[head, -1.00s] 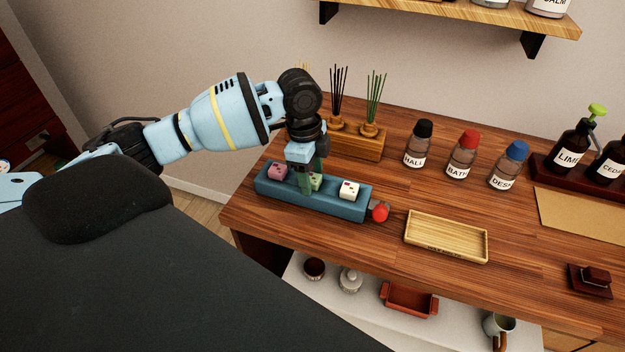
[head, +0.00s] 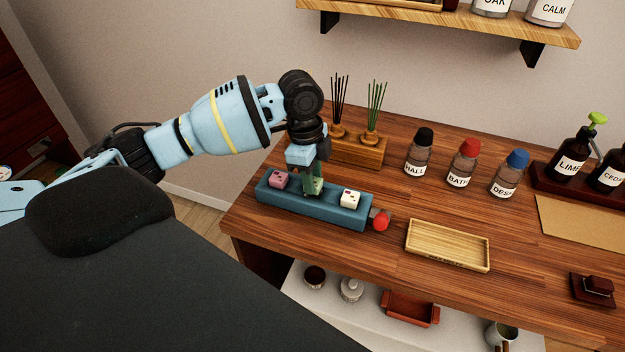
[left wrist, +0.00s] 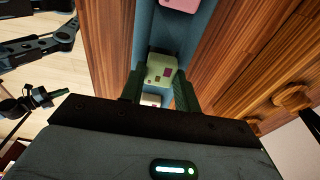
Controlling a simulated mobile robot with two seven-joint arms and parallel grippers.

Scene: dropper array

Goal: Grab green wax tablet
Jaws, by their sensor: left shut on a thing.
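The green wax tablet (left wrist: 160,68), a pale green block with dark flecks, sits between the two fingers of my left gripper (left wrist: 158,88) in the left wrist view. In the head view the left gripper (head: 313,184) points down into the middle of the blue dropper tray (head: 338,213), shut on the green tablet, which is mostly hidden by the fingers. The tablet still appears to be at the tray; I cannot tell if it is lifted. A pink tablet (head: 279,180) sits to its left and a white tablet (head: 349,198) to its right. My right gripper is not in view.
A wooden block with reed sticks (head: 358,152) stands just behind the tray. A red knob (head: 381,222) is at the tray's right end. An empty wooden tray (head: 447,262) lies to the right, with three capped bottles behind it. Clear tabletop lies between them.

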